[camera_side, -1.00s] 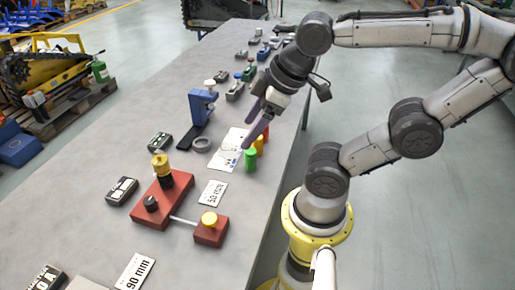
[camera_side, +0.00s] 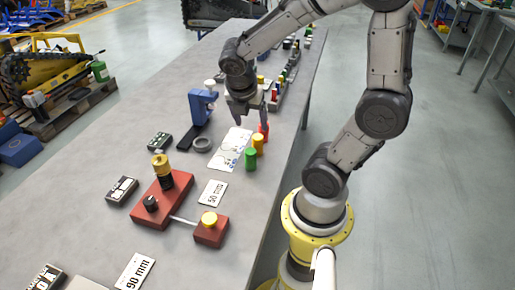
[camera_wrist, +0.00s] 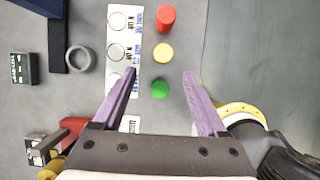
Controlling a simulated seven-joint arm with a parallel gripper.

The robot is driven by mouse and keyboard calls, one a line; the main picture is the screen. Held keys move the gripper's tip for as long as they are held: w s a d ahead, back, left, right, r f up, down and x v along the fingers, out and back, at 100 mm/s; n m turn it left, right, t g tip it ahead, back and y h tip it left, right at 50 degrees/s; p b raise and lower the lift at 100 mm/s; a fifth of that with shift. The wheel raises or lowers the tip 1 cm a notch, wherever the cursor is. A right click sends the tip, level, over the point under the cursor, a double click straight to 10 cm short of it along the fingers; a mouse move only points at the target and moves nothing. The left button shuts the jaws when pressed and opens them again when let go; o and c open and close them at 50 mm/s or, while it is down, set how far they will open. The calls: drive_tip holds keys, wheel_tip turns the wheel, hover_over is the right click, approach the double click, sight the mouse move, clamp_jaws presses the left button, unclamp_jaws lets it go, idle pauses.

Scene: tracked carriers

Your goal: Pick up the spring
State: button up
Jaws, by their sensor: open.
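No coil is clear enough for me to name as the spring. Three small cylinders, red (camera_side: 264,132), yellow-orange (camera_side: 257,145) and green (camera_side: 251,160), stand in a row near the table's right edge. The wrist view also shows the red (camera_wrist: 165,18), yellow (camera_wrist: 163,53) and green (camera_wrist: 160,89) ones. My gripper (camera_side: 252,117) points down near the red cylinder in the side view. In the wrist view, the purple fingers (camera_wrist: 160,75) are spread with nothing gripped; the green cylinder appears between them in the picture. The height gap cannot be told.
A white card with circles (camera_side: 233,150) lies beside the cylinders. A 50 mm label (camera_side: 212,193) lies in front.

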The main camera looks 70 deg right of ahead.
sight(256, 139)
drive_tip(key=x, duration=0.5)
drive_tip(key=shift+s+x, duration=0.15)
drive_tip(key=shift+x, duration=1.2)
drive_tip(key=shift+s+x, duration=0.1)
drive_tip(key=shift+x, duration=1.25)
drive_tip(key=shift+a, duration=0.15)
clamp_jaws()
